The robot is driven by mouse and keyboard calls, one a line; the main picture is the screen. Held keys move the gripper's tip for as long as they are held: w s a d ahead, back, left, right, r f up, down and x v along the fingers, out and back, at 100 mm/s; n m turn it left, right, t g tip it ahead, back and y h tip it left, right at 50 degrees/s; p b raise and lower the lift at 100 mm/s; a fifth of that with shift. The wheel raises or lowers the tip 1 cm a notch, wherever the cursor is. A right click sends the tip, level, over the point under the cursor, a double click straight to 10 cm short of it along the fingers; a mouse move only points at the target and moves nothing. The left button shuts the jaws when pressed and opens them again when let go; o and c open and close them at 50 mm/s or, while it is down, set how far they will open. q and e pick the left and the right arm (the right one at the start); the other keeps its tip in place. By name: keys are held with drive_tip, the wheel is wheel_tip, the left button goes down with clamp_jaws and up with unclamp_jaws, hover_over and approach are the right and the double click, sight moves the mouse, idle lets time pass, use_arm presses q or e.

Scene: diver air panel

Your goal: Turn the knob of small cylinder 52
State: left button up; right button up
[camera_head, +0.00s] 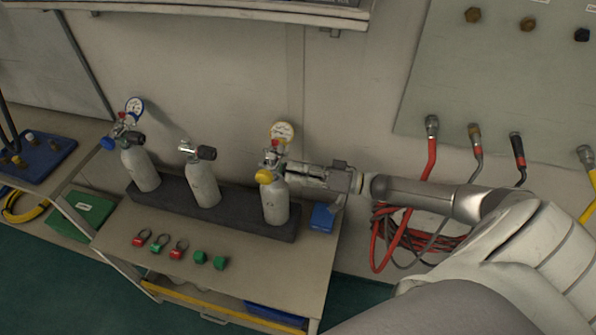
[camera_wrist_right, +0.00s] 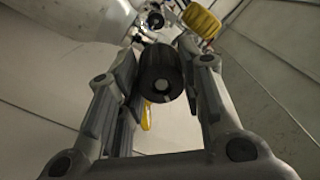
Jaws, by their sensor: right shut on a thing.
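Three small grey cylinders stand in a dark rack (camera_head: 242,222) on the table: a left one (camera_head: 144,170), a middle one (camera_head: 203,187) and a right one (camera_head: 275,206). Their numbers are too small to read. The right cylinder has a yellow knob (camera_head: 265,177) and a white-faced gauge (camera_head: 283,132). My right gripper (camera_head: 285,170) reaches its valve from the right. In the right wrist view a black knob (camera_wrist_right: 161,72) sits between its fingers, which are shut on it. The yellow knob also shows there (camera_wrist_right: 201,20). My left gripper is not in view.
Several red and green tagged pieces (camera_head: 178,250) lie at the table's front. A blue block (camera_head: 323,217) lies right of the rack. A panel (camera_head: 490,85) with hose fittings and red hoses (camera_head: 428,165) is at the right. A shelf edge (camera_head: 220,12) runs above.

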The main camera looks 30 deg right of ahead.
drive_tip(key=m, duration=0.5)
drive_tip(key=shift+s+f+m, duration=0.1)
drive_tip(key=shift+m, duration=0.3)
drive_tip(key=m+b, duration=0.1)
drive_tip(key=m, duration=0.4)
drive_tip(key=shift+a+m, duration=0.1)
drive_tip(key=shift+m, duration=0.3)
drive_tip(key=o, duration=1.1)
drive_tip(key=shift+c, duration=0.2)
drive_tip(key=v, duration=1.2)
drive_tip(key=shift+s, duration=0.1)
